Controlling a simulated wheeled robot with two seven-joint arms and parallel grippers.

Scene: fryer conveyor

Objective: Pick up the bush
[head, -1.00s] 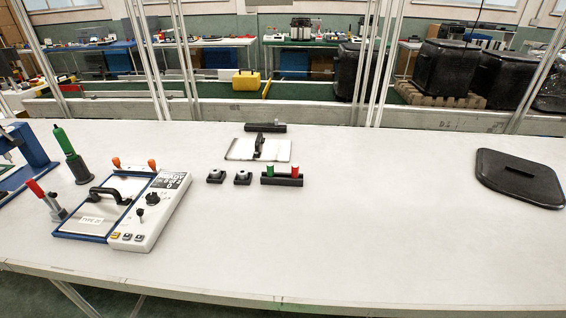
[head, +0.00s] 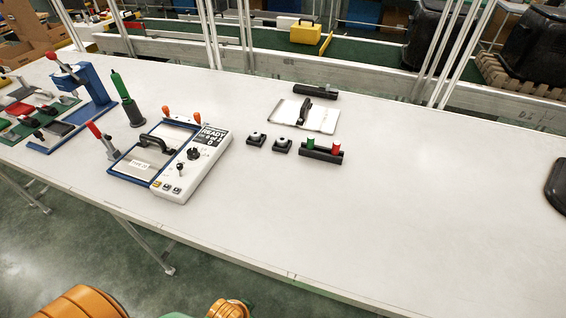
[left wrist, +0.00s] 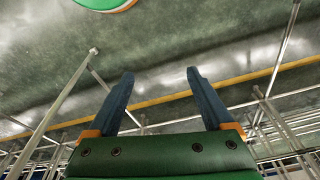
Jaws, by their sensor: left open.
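I cannot tell for sure which thing is the bush. Two small black blocks with grey round tops, one at the left (head: 257,138) and one at the right (head: 283,145), sit on the white table. Beside them a black holder (head: 320,154) carries a green cylinder (head: 309,143) and a red cylinder (head: 336,148), both upright. My left gripper (left wrist: 160,95) is open and empty in the left wrist view, with floor and metal frames beyond it, away from the tabletop things. My right gripper is not in view.
A blue-framed fixture (head: 135,176) with a black handle adjoins a white control box (head: 190,171). A green-handled tool (head: 122,92), red-handled clamp (head: 99,138) and blue press (head: 92,98) stand left. A metal plate (head: 290,117) lies behind the blocks. The table's right half (head: 440,200) is mostly clear.

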